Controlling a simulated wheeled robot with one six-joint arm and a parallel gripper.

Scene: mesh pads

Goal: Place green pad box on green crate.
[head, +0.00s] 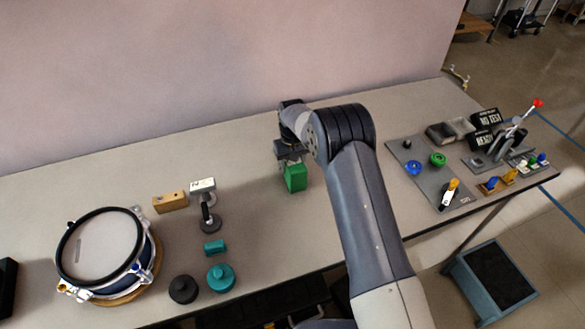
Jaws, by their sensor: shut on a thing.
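My arm comes in from the lower right and hides part of the gripper. I cannot tell whether the box touches the table or hangs just above it. No crate is plainly green.
A drum (103,252) stands at the left. Near it are a wooden block (171,202), a stamp-like metal tool (208,210), a small teal block (214,247), and teal (221,278) and black (183,289) knobs. A grey board (426,178) with levers and knobs lies at the right.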

